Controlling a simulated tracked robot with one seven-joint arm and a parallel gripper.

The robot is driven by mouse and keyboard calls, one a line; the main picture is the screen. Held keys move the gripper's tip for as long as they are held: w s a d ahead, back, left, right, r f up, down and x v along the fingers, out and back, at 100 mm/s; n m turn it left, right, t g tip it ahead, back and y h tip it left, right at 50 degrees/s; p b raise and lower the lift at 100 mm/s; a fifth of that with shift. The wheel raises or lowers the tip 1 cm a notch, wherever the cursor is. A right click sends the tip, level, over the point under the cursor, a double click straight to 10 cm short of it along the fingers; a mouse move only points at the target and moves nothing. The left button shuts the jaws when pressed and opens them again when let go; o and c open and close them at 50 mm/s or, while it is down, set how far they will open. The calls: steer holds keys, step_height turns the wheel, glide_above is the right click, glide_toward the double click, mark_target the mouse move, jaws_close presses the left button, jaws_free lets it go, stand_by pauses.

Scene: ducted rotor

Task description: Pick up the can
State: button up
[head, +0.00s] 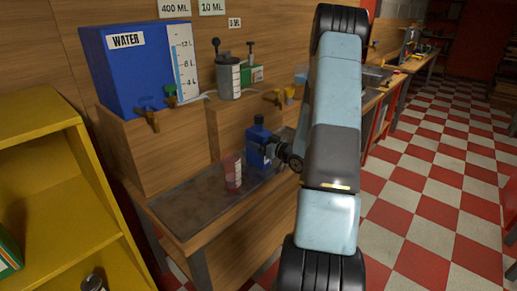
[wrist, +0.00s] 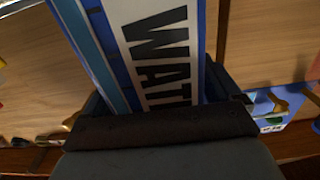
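A blue can (head: 258,146) with a narrow neck and dark cap stands upright on the wooden bench. My gripper (head: 280,151) is right up at its right side; its fingertips are hard to make out there. In the wrist view a blue surface (wrist: 96,32) with a white label reading "WAT" fills the middle, very close, seemingly the same can. Dark parts of my gripper (wrist: 160,100) flank it on both sides and its lower end is hidden. I cannot tell whether the fingers press on it.
A red-tinted clear cup (head: 233,172) stands just left of the can. Behind are a big blue water tank (head: 120,75) with a tap and a grey canister (head: 228,78) on wooden boxes. A yellow shelf (head: 45,150) is at left. The chequered floor at right is clear.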

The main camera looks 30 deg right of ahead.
steer(key=c, duration=1.5)
steer(key=shift+r, duration=0.1)
